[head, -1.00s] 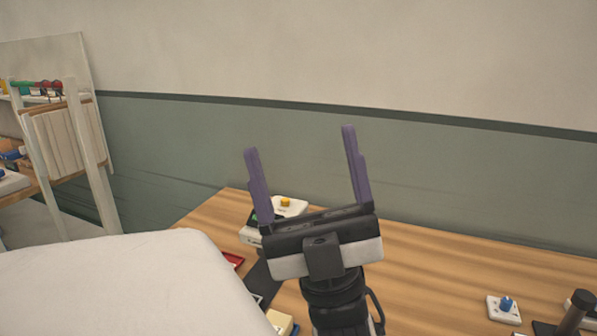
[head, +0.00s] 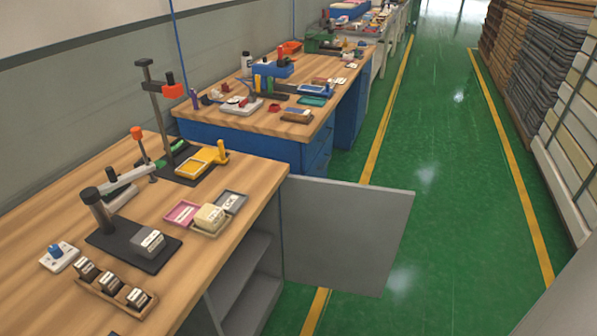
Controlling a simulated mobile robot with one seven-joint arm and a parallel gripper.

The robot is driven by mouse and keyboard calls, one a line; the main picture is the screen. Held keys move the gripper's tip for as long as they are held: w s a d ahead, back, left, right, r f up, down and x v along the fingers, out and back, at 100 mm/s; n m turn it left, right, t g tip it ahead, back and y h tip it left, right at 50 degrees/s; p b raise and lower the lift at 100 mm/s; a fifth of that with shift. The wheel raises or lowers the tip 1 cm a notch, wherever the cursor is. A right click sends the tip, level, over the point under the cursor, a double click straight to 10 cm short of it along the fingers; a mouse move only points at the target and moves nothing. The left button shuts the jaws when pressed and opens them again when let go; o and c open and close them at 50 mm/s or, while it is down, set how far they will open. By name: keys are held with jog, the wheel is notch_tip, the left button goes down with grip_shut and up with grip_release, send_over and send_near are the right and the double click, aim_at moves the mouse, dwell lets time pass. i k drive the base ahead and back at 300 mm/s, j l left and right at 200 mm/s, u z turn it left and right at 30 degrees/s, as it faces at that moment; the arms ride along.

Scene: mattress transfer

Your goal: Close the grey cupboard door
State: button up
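The grey cupboard door (head: 345,235) stands wide open in the head view. It juts out to the right from the front of the near wooden-topped workbench, over the green floor. Beside it the grey cupboard (head: 243,285) under the bench top shows an open front with shelves inside. My gripper is not in the current view, so its state and its distance from the door do not show.
The near bench top (head: 60,215) carries clamps, small trays and blocks. A blue workbench (head: 240,148) stands beyond it. The green floor aisle (head: 440,150) is clear. Stacked panels (head: 535,80) line the right side.

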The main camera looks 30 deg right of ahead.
aim_at(341, 236)
jog(key=l+u, duration=0.1)
jog(key=l, duration=0.9)
jog(key=l+u, duration=0.3)
jog(key=l, duration=0.7)
jog(key=k+l+u, duration=0.1)
jog(key=l+u, duration=0.25)
jog(key=l, duration=0.65)
jog(key=l+u, duration=0.15)
jog(key=l, duration=0.35)
jog(key=l+u, duration=0.15)
jog(key=l, duration=0.35)
jog(key=l+u, duration=0.15)
jog(key=l, duration=0.35)
jog(key=k+l+u, duration=0.15)
jog(key=l, duration=0.35)
jog(key=l+u, duration=0.15)
jog(key=l, duration=0.35)
jog(key=k+l+u, duration=0.2)
jog(key=l, duration=0.25)
jog(key=k+l+u, duration=0.15)
jog(key=l, duration=0.25)
jog(key=k+l+u, duration=0.15)
jog(key=k+l, duration=0.15)
jog(key=k+l+u, duration=0.1)
jog(key=k+l, duration=0.15)
jog(key=k+l+u, duration=0.1)
jog(key=k, duration=0.3)
jog(key=l, duration=0.1)
